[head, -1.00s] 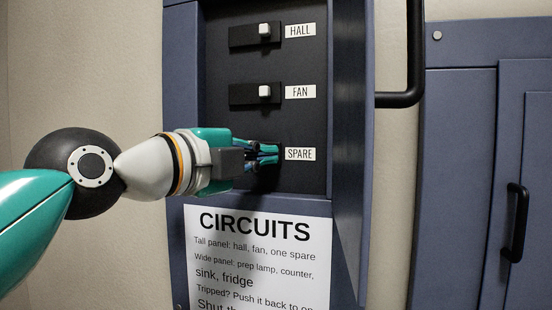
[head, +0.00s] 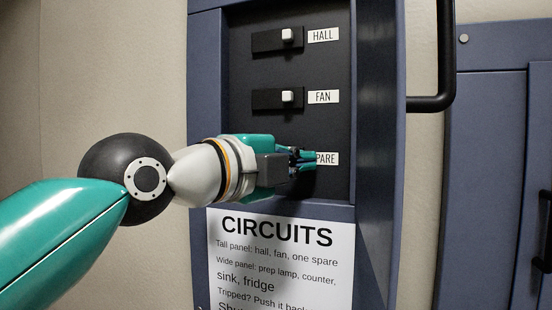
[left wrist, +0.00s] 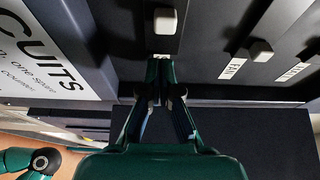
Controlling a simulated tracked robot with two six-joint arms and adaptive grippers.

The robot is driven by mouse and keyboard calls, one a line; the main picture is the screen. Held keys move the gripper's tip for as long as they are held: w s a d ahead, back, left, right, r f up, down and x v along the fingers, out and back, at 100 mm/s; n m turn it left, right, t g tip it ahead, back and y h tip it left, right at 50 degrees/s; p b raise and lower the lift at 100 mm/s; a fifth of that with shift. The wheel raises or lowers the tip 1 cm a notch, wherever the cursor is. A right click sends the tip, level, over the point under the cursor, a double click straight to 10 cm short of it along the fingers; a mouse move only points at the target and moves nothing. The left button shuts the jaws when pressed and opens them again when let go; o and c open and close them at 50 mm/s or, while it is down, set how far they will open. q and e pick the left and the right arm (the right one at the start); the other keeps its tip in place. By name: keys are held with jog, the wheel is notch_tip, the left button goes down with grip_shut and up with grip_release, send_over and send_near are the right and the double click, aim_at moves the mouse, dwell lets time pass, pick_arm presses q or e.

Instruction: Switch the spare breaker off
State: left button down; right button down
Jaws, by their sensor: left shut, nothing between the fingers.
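The spare breaker's white toggle (left wrist: 165,22) shows in the left wrist view, just beyond my fingertips. In the head view my left gripper hides it. My left gripper (head: 312,157) is shut and empty, with its fingertips over the left end of the SPARE label (head: 328,159). In the left wrist view the shut fingertips (left wrist: 162,62) are at the edge of that white label, apart from the toggle in the picture. I cannot tell whether they touch the panel. My right gripper is not in view.
The FAN toggle (head: 288,96) and HALL toggle (head: 288,35) sit above in the same recessed panel. The raised blue cabinet frame (head: 375,120) borders it on the right, with a black handle (head: 445,60) beyond. A CIRCUITS notice (head: 280,262) is below.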

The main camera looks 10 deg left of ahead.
pick_arm(q)
jog(key=b+v, duration=0.3)
jog(key=v, duration=0.7)
jog(key=shift+s, duration=0.2)
jog(key=shift+d, duration=0.2)
